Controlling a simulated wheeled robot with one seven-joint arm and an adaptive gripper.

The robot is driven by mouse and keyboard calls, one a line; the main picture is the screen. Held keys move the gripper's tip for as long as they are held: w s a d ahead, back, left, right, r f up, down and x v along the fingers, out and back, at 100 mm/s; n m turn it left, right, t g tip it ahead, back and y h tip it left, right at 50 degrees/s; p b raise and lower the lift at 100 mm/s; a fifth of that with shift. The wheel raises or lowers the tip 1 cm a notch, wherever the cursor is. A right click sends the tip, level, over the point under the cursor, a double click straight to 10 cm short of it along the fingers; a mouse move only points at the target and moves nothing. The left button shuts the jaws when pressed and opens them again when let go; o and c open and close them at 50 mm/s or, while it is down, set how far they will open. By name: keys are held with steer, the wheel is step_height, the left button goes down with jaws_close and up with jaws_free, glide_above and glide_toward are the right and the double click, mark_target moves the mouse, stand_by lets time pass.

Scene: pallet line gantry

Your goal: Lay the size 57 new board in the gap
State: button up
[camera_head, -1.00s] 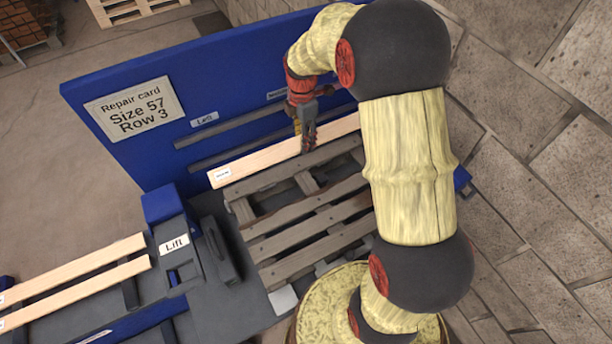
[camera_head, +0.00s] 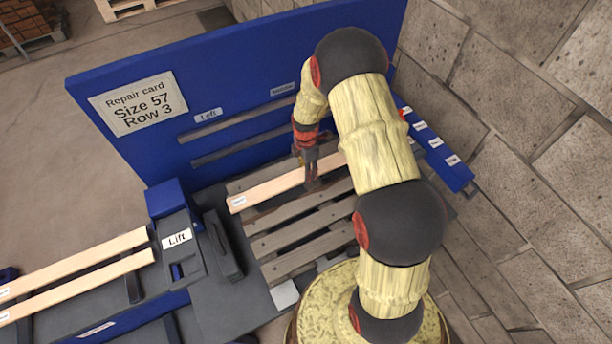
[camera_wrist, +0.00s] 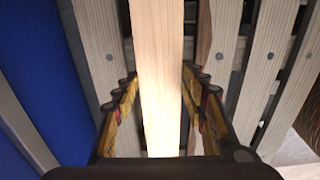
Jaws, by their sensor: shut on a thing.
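My gripper (camera_head: 312,172) is shut on a pale new board (camera_head: 265,190), with a finger on each side of it; the board also shows in the wrist view (camera_wrist: 157,75). The board has a small white label at its left end, too small to read. It lies lengthwise along the slats of the grey pallet (camera_head: 300,240), over the gap after the farthest slat. Dark space shows beside the board in the wrist view. I cannot tell whether it touches the pallet. The repair card (camera_head: 138,103) reads Size 57, Row 3.
A blue panel (camera_head: 240,75) with dark rails stands behind the pallet. A box marked Lift (camera_head: 177,240) is at the pallet's left. Two more pale boards (camera_head: 75,262) lie farther left. A blue bar with several white labels (camera_head: 436,150) is at the right.

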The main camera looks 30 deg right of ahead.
steer(key=shift+f, duration=2)
steer(key=shift+f, duration=0.15)
steer(key=o, duration=1.4)
steer(key=shift+c, duration=0.2)
